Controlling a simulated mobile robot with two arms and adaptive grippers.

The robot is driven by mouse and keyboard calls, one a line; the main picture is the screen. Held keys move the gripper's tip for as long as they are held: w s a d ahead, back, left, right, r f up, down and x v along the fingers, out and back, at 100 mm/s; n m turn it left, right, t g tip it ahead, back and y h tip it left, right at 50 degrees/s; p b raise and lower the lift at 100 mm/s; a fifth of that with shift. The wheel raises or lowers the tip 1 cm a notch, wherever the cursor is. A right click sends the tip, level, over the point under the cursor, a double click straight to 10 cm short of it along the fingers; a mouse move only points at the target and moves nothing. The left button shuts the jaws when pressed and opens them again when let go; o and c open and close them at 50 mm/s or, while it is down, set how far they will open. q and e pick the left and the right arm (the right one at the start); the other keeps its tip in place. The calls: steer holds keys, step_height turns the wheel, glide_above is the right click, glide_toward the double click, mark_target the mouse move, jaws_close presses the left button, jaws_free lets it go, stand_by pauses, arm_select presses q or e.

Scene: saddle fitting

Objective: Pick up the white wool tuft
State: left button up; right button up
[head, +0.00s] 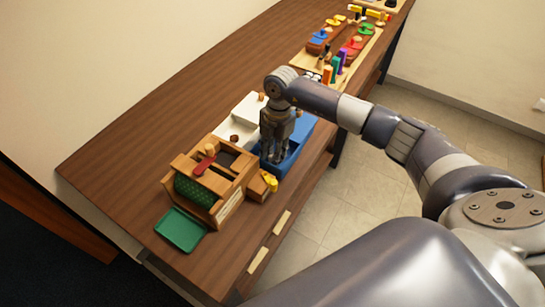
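My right gripper (274,158) points straight down into the blue tray (299,146) on the wooden table. Its fingertips are low inside the tray, near the end closest to the wooden box. The fingers are small and dark here, so I cannot tell whether they are apart or closed on anything. I cannot make out a white wool tuft; it may be hidden behind the fingers or the tray wall. My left gripper is not in view.
A wooden box (213,203) with a red-handled piece and green contents stands left of the tray. A green tray (180,230) lies at the front. White containers (236,132) sit behind the gripper. Colourful pieces on wooden boards (364,62) fill the far end. The table's left side is clear.

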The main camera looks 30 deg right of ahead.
steer(key=shift+c, duration=0.9)
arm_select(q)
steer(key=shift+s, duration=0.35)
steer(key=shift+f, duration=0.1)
arm_select(e)
steer(key=shift+r, duration=0.15)
